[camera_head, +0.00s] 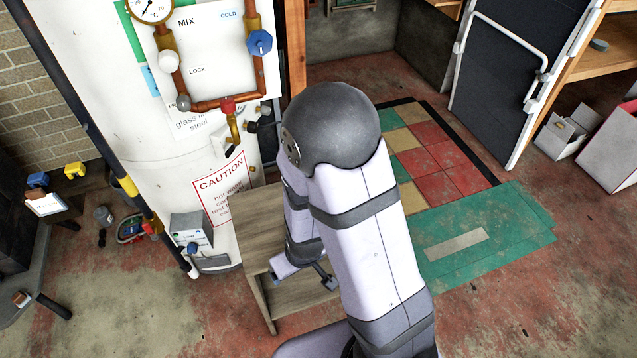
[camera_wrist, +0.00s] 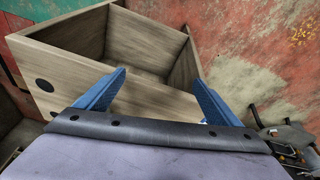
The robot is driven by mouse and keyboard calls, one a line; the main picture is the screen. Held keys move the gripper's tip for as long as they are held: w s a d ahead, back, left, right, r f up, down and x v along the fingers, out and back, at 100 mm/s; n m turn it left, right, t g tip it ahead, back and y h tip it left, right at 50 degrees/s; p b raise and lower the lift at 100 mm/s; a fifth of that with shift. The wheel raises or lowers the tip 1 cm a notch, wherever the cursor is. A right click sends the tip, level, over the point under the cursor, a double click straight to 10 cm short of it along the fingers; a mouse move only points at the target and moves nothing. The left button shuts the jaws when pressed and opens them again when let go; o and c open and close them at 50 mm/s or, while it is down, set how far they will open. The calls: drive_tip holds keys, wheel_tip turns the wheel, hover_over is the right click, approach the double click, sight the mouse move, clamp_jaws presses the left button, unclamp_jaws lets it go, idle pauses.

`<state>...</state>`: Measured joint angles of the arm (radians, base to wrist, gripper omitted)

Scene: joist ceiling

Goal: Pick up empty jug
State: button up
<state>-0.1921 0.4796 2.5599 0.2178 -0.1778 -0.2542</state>
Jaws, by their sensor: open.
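I cannot make out a jug in either view; my arm hides part of the wooden unit and floor in the head view. My gripper (camera_wrist: 160,77) shows in the wrist view as two blue fingers spread apart, with nothing seen held between them. The fingers point across an open-topped wooden box-like unit (camera_wrist: 80,68); its visible interior looks empty. In the head view, the lower end of my arm is beside the wooden unit (camera_head: 258,225), largely hidden by my own links.
A white tank (camera_head: 150,130) with copper pipes and a caution sign stands left of the wooden unit. A dark door (camera_head: 515,70) and open white boxes (camera_head: 567,133) are at the right. Dark clutter (camera_wrist: 288,140) lies at the wrist view's right. Red-green floor (camera_head: 500,285) is clear at right.

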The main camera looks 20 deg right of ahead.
drive_tip(key=w+d+m+t+h+b, duration=0.1)
drive_tip(key=w+d+t, duration=0.1)
drive_tip(key=t, duration=0.1)
drive_tip(key=w+d+r+m+t+h+b, duration=0.1)
drive_tip(key=w+d+t+h, duration=0.1)
drive_tip(key=d+t, duration=0.1)
drive_tip(key=w+d+r+m+t+h+b, duration=0.1)
drive_tip(key=w+d+t+h, duration=0.1)
drive_tip(key=w+t, duration=0.1)
drive_tip(key=shift+d+t, duration=0.15)
drive_tip(key=shift+t, duration=0.65)
drive_tip(key=m+b, duration=0.1)
drive_tip(key=r+m+t+b, duration=0.1)
drive_tip(key=b, duration=0.1)
drive_tip(key=shift+w+d+t+h, duration=0.25)
drive_tip(key=shift+w+t+h, duration=0.05)
drive_tip(key=shift+w+h, duration=0.1)
drive_tip(key=shift+d+r+m+t+b, duration=0.1)
drive_tip(key=shift+r+m+t+b, duration=0.3)
drive_tip(key=shift+m+t+b, duration=0.3)
drive_tip(key=shift+w+r+h, duration=0.1)
drive_tip(key=shift+r+h, duration=0.2)
drive_tip(key=shift+r, duration=0.05)
drive_tip(key=shift+b+x, duration=1.35)
drive_tip(key=shift+x, duration=0.3)
drive_tip(key=shift+p+x, duration=0.35)
drive_tip(key=shift+x, duration=1.65)
